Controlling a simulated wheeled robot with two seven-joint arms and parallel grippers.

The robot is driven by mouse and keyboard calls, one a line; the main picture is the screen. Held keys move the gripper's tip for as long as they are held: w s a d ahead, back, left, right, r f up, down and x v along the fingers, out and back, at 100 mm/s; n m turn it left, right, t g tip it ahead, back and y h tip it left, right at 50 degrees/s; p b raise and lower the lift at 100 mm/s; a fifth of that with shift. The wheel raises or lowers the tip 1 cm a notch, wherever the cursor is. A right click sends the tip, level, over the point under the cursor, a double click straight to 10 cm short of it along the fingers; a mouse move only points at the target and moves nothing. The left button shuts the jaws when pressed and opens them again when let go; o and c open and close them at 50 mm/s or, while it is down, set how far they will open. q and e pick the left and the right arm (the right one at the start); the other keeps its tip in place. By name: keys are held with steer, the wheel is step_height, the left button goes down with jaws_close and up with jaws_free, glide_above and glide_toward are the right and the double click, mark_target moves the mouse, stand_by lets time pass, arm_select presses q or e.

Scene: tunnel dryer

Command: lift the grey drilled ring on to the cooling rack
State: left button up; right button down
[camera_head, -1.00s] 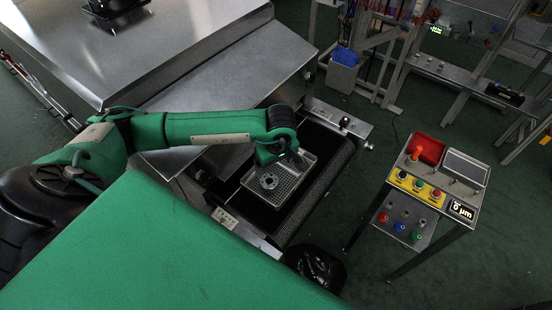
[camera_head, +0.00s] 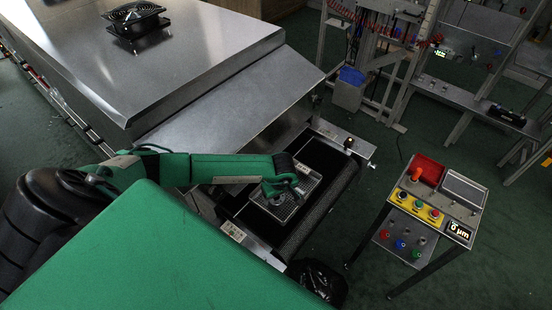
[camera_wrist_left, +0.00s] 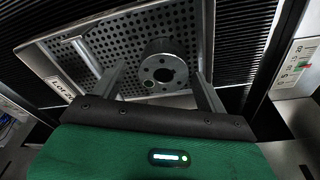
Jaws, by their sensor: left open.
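In the head view my left gripper (camera_head: 283,193) is over the tray (camera_head: 311,182) and mostly hides the ring. The tray sits on the dark conveyor belt (camera_head: 325,203) at the dryer mouth. I cannot make out a cooling rack with certainty. My right gripper is not in view.
The steel dryer housing (camera_head: 215,75) rises behind the belt. Green floor between belt and stand is open.

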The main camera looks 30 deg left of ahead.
arm_select(q)
steer(key=shift+s+a+f, duration=0.25)
steer(key=shift+s+f, duration=0.5)
steer(key=shift+f, duration=0.2)
steer(key=shift+w+a+f, duration=0.15)
steer(key=shift+w+f, duration=0.3)
steer(key=shift+f, duration=0.05)
steer(key=shift+r, duration=0.1)
steer(key=c, duration=1.6)
steer(key=shift+w, duration=0.1)
jaws_close()
steer(key=shift+r, duration=0.2)
